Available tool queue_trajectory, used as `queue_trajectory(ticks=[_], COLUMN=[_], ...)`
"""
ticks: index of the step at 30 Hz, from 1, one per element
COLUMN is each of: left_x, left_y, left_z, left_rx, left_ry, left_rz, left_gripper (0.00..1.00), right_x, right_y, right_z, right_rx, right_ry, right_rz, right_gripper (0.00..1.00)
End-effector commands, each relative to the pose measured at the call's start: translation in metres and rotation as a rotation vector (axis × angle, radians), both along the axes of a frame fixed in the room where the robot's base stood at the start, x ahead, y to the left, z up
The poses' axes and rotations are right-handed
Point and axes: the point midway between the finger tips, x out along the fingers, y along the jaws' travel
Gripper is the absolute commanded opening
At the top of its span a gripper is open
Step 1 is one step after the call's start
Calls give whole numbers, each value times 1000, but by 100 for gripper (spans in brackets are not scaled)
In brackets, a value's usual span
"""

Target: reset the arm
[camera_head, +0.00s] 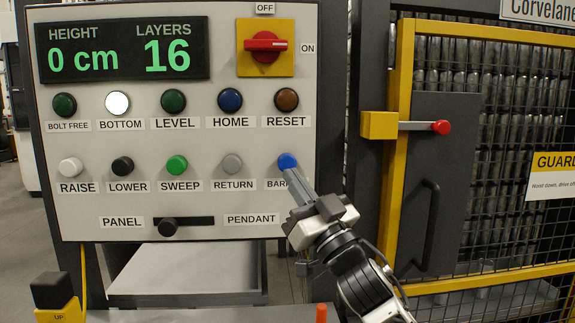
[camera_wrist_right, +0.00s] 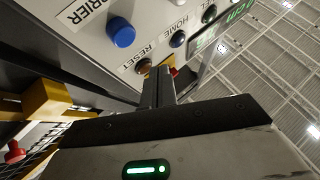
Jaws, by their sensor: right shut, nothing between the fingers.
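My right gripper (camera_head: 292,174) is shut and empty, its arm coming in from the lower right. In the head view its fingertips overlap the lower edge of the blue BARRIER button (camera_head: 287,160) and hide part of its label. In the right wrist view the closed fingers (camera_wrist_right: 159,72) show apart from that blue button (camera_wrist_right: 120,32) and overlap the area by the RESET button (camera_wrist_right: 142,66). I cannot tell whether they touch anything. The control panel (camera_head: 220,190) reads height 0 cm and layers 16; the white BOTTOM button (camera_head: 117,102) is bright. My left gripper is not in view.
A red rotary switch (camera_head: 265,44) sits at the panel's top. A yellow-framed mesh gate (camera_head: 403,80) with a red-knobbed latch (camera_head: 441,127) stands to the right, cans behind it. A grey shelf (camera_head: 185,290) lies below the panel. A black-capped yellow post (camera_head: 52,290) is at lower left.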

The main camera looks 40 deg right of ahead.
Motion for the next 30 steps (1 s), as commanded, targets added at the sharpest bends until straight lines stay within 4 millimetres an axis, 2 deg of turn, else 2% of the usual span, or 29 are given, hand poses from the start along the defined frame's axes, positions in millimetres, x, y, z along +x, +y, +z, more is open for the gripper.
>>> queue_trajectory(ticks=[12,14,16,17,20,23,24,26,27,30], left_x=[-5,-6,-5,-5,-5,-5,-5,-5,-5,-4], left_y=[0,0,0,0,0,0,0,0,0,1], left_z=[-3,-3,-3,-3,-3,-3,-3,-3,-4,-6], left_rx=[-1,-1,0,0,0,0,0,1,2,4], left_ry=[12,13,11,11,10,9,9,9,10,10], left_rz=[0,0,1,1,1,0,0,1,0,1], left_gripper=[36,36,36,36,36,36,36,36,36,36], right_x=[0,2,5,8,16,15,12,3,-5,-34], right_y=[0,1,3,6,16,34,43,57,67,94], right_z=[0,-5,-21,-32,-88,-161,-191,-234,-262,-329], right_rx=[0,1,5,5,9,4,-1,-9,-15,-34], right_ry=[1,12,50,78,212,387,459,564,635,804], right_rz=[0,0,0,-2,-4,0,5,15,25,58], right_gripper=[0,0,0,0,0,0,0,0,0,0])
